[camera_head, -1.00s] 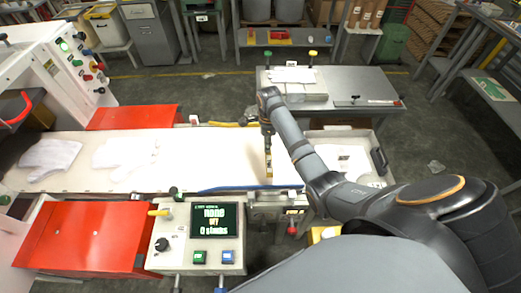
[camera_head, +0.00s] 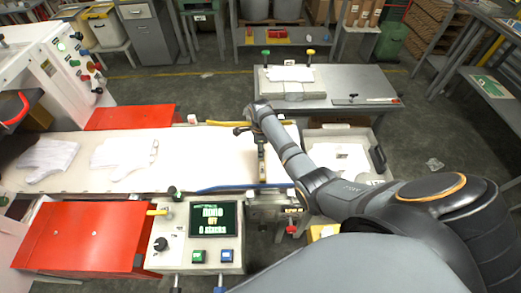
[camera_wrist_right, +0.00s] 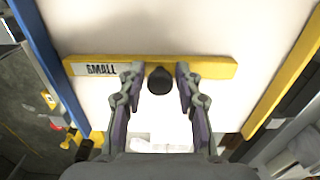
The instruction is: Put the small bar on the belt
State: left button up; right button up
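The small bar (camera_wrist_right: 210,67) is a yellow bar labelled "SMALL" with a black knob in its middle. It lies across the white belt (camera_wrist_right: 250,30) between the blue rail and the yellow rail, its labelled end close to the blue rail. In the head view the bar (camera_head: 262,168) shows as a narrow strip near the belt's right end. My right gripper (camera_wrist_right: 160,72) is open, one finger on each side of the knob, with a gap visible on both sides. In the head view my right gripper (camera_head: 260,138) is over the bar. My left gripper is not in view.
A blue rail (camera_head: 245,187) edges the belt's near side; a yellow rail (camera_head: 228,123) edges the far side. White cloths (camera_head: 124,155) lie farther left on the belt. A control console (camera_head: 210,220) stands in front, and a grey table (camera_head: 340,90) stands behind.

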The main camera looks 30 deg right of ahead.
jog(key=shift+o, duration=0.7)
notch_tip(320, 180, up, 12)
dwell(0.4)
